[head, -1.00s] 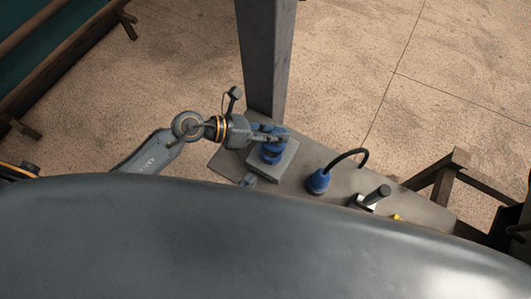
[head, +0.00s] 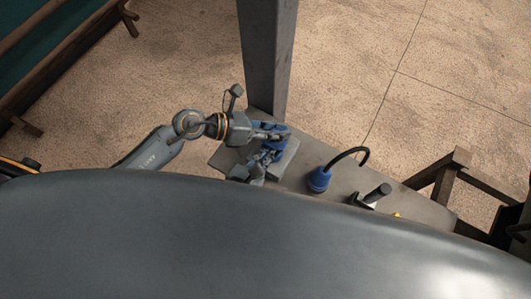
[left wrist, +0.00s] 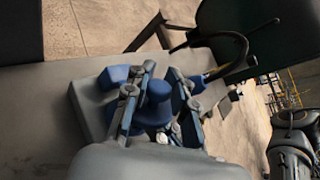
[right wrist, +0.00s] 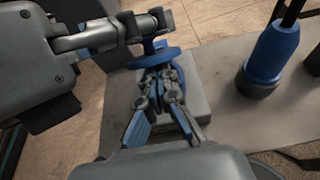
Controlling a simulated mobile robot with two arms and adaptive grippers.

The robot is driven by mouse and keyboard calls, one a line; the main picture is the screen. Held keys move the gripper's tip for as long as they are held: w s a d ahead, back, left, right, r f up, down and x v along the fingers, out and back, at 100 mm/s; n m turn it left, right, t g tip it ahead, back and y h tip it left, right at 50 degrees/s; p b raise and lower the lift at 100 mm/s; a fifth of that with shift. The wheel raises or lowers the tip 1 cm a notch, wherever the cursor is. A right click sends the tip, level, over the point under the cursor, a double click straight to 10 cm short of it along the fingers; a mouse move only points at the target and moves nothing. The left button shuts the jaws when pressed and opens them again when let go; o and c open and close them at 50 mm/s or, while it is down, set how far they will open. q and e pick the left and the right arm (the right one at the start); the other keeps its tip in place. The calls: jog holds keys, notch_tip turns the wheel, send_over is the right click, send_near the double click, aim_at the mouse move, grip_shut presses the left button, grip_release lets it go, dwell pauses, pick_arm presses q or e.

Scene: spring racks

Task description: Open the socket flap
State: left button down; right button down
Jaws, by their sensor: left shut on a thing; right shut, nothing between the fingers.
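The blue socket (left wrist: 152,117) sits on a grey box (right wrist: 195,80) on the metal table. In the right wrist view its round blue rim (right wrist: 158,59) shows above my right fingers. My left gripper (head: 275,132) reaches over from the left and is shut on the socket's upper blue part, seen between its fingers in the left wrist view (left wrist: 158,90). I cannot tell whether that part is the flap. My right gripper (right wrist: 158,80) is shut and empty, its tips close against the near side of the socket below the rim. Contact is unclear.
A blue plug (head: 319,179) with a black cable stands on the table to the right of the box. A black-handled lever (head: 376,195) is further right. A grey post (head: 266,60) rises behind the box. My own body covers the lower head view.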

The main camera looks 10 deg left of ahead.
pick_arm(q)
jog(key=shift+w+a+r, duration=0.1)
jog(key=shift+w+r, duration=0.1)
pick_arm(e)
jog(key=shift+w+d+r+g, duration=0.15)
jog(key=shift+w+r+g, duration=0.25)
jog(key=shift+r, duration=0.35)
pick_arm(q)
jog(key=c, duration=1.1)
grip_release()
jog(key=shift+s+a, duration=0.1)
jog(key=shift+c, duration=0.2)
jog(key=shift+o, duration=0.2)
jog(key=shift+s+a+f, duration=0.1)
pick_arm(e)
jog(key=shift+s+a+f, duration=0.1)
jog(key=shift+a, duration=0.1)
